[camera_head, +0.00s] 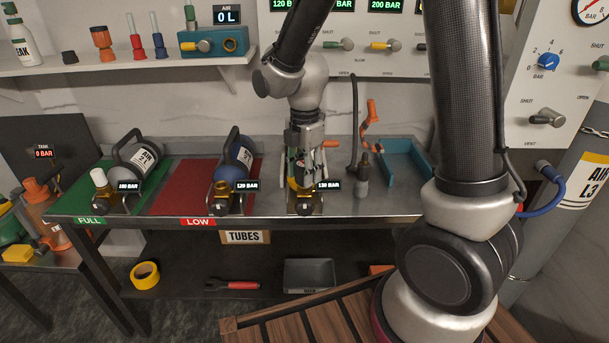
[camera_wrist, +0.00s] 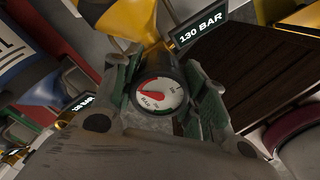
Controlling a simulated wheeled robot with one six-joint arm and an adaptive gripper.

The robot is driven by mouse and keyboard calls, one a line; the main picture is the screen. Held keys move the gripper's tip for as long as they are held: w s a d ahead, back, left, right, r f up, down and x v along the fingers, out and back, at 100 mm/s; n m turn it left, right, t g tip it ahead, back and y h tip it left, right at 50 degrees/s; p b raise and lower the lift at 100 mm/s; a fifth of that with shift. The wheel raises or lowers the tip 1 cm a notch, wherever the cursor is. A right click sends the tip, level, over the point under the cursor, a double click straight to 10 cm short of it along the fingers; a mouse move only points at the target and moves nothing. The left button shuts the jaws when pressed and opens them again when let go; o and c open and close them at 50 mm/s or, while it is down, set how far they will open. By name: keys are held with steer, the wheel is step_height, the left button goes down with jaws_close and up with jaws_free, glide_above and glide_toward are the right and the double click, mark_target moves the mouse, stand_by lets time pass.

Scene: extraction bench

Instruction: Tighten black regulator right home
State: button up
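My gripper (camera_head: 303,170) points down over the bench, at a brass-coloured fitting (camera_head: 305,205) beside a "130 BAR" tag (camera_head: 328,185). In the wrist view a round dark-rimmed gauge (camera_wrist: 158,96) with a white face and red needle sits between the two fingers of my gripper (camera_wrist: 162,75). A finger with a greenish pad stands on each side of it. I cannot tell whether the pads touch the regulator body behind the gauge. The "130 BAR" tag also shows in the wrist view (camera_wrist: 201,27). The regulator's body and its seat are mostly hidden by my gripper.
A cylinder on the green mat (camera_head: 77,199) reads 100 BAR; one on the red mat (camera_head: 180,200) reads 120 BAR. A dark upright tool (camera_head: 363,180) and a blue tray (camera_head: 405,165) stand right of my gripper. A panel with valves (camera_head: 380,45) is behind.

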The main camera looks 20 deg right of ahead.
steer(key=shift+c, duration=0.5)
steer(key=m, duration=1.9)
steer(key=shift+m, duration=0.4)
steer(key=m, duration=0.5)
steer(key=shift+f, duration=0.1)
steer(key=o, duration=0.7)
steer(key=shift+m, duration=0.6)
steer(key=o, duration=0.5)
steer(key=shift+c, duration=0.2)
